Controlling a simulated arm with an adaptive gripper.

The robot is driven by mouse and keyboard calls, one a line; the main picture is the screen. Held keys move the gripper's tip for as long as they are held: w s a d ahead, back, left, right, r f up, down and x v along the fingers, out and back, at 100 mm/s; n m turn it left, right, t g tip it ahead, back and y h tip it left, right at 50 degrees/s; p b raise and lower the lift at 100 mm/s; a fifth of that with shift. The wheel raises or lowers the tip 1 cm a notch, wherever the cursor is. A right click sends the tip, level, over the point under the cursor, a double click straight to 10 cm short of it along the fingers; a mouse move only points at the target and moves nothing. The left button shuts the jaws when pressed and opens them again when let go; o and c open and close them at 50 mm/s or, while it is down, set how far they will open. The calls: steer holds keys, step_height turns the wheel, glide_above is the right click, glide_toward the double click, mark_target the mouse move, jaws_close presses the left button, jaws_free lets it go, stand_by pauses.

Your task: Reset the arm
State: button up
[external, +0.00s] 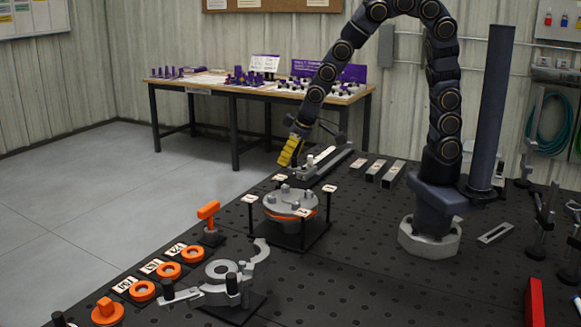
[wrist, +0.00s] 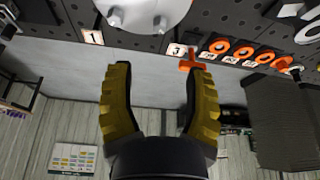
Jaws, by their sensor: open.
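My gripper (external: 289,151) has yellow ribbed fingers and is up in the air beyond the round bolted fixture, near the back left edge of the black perforated table. In the wrist view my gripper (wrist: 159,95) has its two fingers spread wide apart with nothing between them. My arm is bent in an arch from its base at the right, with the forearm sloping down to the left.
The round fixture (external: 290,203) with numbered posts stands below my gripper. A grey clamp (external: 222,272), an orange handle (external: 208,211) and several orange rings (external: 167,270) lie nearer. Metal bars (external: 376,171) and a dark column (external: 491,110) stand near my arm.

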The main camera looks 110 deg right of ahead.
steer(key=s+a+r+n+g+y, duration=0.1)
steer(key=s+a+r+n, duration=0.1)
steer(key=s, duration=0.5)
steer(key=s+a+r+n+g+y, duration=0.1)
steer(key=s+a+r+n+g, duration=0.1)
steer(key=s+a, duration=0.4)
steer(key=s+a+r+n+g, duration=0.2)
steer(key=s+a+r, duration=0.3)
steer(key=s, duration=0.5)
steer(key=shift+r+n+y, duration=0.25)
steer(key=shift+n+y, duration=0.15)
steer(key=shift+n, duration=0.4)
steer(key=shift+w+a, duration=0.1)
